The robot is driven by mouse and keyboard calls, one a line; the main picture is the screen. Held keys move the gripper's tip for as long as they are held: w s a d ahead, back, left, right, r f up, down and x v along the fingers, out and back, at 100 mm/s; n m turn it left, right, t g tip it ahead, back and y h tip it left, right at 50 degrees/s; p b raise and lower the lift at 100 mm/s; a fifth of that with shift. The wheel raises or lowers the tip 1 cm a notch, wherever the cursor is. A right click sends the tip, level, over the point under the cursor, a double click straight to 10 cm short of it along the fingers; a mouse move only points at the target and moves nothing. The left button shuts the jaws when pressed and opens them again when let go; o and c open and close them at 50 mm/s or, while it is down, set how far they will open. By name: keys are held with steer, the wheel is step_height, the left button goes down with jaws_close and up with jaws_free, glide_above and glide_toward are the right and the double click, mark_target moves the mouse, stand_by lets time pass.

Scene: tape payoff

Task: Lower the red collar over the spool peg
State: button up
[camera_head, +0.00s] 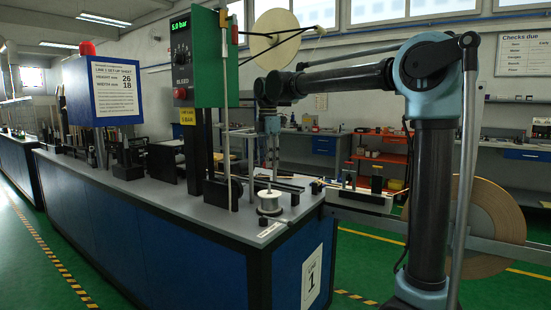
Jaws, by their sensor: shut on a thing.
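A small white spool (269,202) stands upright near the right end of the grey bench top. Its peg is too small to tell apart from what is just above it. My gripper (271,176) points straight down above the spool, at the end of my arm. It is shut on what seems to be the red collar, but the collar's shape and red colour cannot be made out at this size. I cannot tell whether the collar touches the peg or is clear of it.
A green panel (214,58) on a dark post and a thin pale upright rod (225,125) stand left of my gripper. A dark rail with small fittings runs behind the spool. A large tan roll (488,225) hangs at the right.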

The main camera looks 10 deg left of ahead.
steer(key=shift+w+a+f, duration=0.1)
steer(key=shift+w, duration=0.3)
steer(key=shift+w+f, duration=0.15)
steer(key=shift+f, duration=0.7)
steer(key=shift+d+f, duration=0.2)
steer(key=shift+f, duration=1.35)
steer(key=shift+f, duration=0.1)
steer(key=shift+f, duration=2.05)
steer(key=o, duration=1.1)
steer(key=shift+o, duration=0.2)
